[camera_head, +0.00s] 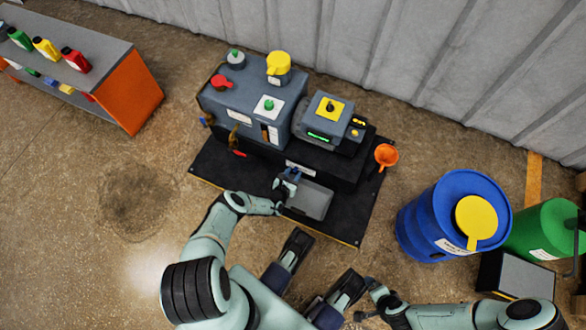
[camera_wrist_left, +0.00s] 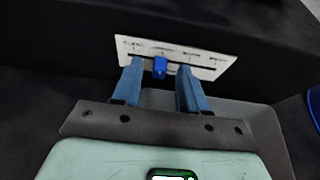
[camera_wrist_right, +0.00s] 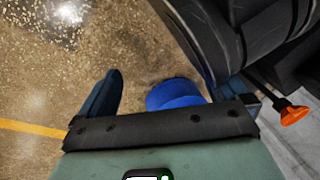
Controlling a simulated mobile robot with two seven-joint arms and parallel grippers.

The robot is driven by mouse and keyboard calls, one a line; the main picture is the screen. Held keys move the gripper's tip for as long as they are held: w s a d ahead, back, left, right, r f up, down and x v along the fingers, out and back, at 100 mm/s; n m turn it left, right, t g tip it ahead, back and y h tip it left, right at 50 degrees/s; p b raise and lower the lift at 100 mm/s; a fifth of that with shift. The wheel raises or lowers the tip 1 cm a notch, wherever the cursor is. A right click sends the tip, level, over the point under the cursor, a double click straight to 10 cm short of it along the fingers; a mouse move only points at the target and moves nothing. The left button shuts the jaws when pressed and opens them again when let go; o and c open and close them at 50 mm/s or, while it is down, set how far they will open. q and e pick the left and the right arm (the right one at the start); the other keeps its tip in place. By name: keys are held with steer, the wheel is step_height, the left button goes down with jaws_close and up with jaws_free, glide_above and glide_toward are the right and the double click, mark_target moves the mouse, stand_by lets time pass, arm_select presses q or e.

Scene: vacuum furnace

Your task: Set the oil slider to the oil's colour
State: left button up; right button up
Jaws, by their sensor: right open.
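The oil slider is a blue knob (camera_wrist_left: 159,67) on a slot across a white marked plate (camera_wrist_left: 205,58) on the dark front of the machine. The plate also shows small in the head view (camera_head: 300,168). Its marks are too blurred to read. My left gripper (camera_wrist_left: 160,66) is open, with its fingers on either side of the knob. The knob sits nearer the left finger, and I cannot tell whether they touch. In the head view my left gripper (camera_head: 288,183) is at the machine's front. My right gripper (camera_wrist_right: 172,90) is open and away from the slider.
A grey tray (camera_head: 316,202) lies below the plate. An orange funnel (camera_head: 386,155) stands at the machine's right. A blue drum (camera_head: 440,222) and a green drum (camera_head: 545,232) stand further right. Green, yellow and red bottles (camera_head: 76,61) stand on a bench at the upper left.

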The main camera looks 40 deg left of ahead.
arm_select(q)
steer(key=shift+s, duration=0.1)
arm_select(e)
steer(key=shift+r, duration=0.1)
arm_select(q)
steer(key=shift+s+r, duration=0.15)
steer(key=shift+s, duration=0.1)
steer(key=shift+p+v, duration=1.5)
steer(key=shift+v, duration=0.45)
arm_select(e)
step_height(320, 180, up, 4)
steer(key=w+a+r+t, duration=0.1)
steer(key=w, duration=0.2)
arm_select(q)
steer(key=p+v, duration=0.3)
steer(key=v, duration=0.4)
steer(key=shift+s+d+r+p, duration=0.1)
steer(key=shift+s+r+p, duration=0.05)
steer(key=shift+s+p, duration=0.2)
steer(key=shift+s+d+r, duration=0.1)
steer(key=shift+s+d, duration=0.05)
steer(key=shift+s, duration=0.35)
arm_select(e)
steer(key=s+a+r+g+y, duration=0.1)
steer(key=s+a+r+g, duration=0.1)
steer(key=s, duration=0.5)
steer(key=shift+s+a+r+n, duration=0.3)
steer(key=shift+a+r+n, duration=0.1)
steer(key=shift+a+r, duration=0.45)
steer(key=shift+d, duration=0.1)
